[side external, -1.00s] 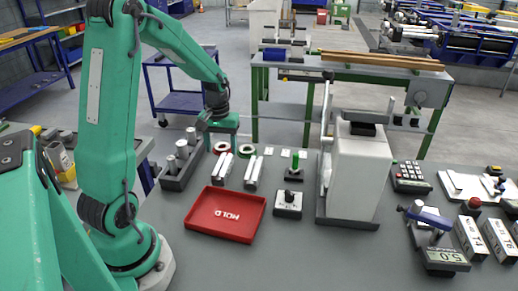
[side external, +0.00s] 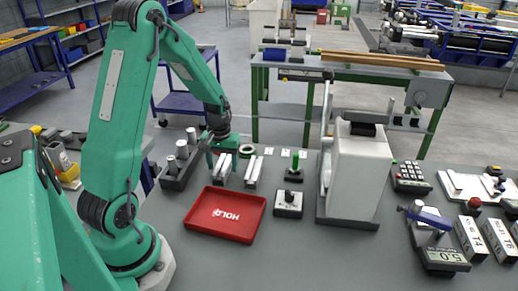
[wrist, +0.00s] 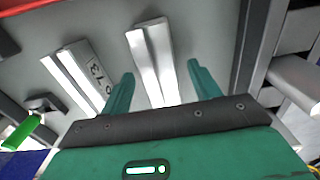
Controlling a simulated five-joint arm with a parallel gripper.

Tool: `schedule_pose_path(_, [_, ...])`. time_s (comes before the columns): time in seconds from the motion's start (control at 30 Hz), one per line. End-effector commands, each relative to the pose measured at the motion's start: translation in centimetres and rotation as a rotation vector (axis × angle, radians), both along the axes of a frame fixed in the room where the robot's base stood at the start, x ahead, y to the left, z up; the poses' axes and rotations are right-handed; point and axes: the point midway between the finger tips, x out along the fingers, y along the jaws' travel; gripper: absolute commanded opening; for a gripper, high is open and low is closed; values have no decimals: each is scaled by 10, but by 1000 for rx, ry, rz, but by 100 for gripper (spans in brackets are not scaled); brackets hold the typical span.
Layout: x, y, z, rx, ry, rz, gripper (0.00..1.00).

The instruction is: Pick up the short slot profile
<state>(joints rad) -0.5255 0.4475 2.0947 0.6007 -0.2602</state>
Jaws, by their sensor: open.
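Two pale metal slot profiles lie side by side behind the red tray. The left one in the side view (side external: 223,168) shows in the wrist view (wrist: 150,45) between my fingers, running back under the gripper. The other (side external: 253,172) lies to its right, and in the wrist view (wrist: 72,78) it is outside my fingers on the left, with dark characters on one face. I cannot tell for sure which is shorter. My gripper (wrist: 160,72) is open and empty, low over the left profile; in the side view (side external: 222,156) its fingers straddle it. Finger height is unclear.
The red tray (side external: 225,214) marked HOLD lies in front. A dark rack with metal cylinders (side external: 182,165) stands close left of my gripper. A small stand with a green top (side external: 294,165) and a grey machine (side external: 358,175) are to the right.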

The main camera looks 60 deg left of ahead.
Motion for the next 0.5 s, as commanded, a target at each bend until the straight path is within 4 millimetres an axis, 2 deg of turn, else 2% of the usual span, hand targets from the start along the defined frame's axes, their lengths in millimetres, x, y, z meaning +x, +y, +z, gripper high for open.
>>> schedule_pose_path(0.13, [0,0,-8,0,0,0,62])
schedule_pose_path(0.5, [0,0,-8,1,-1,0,62])
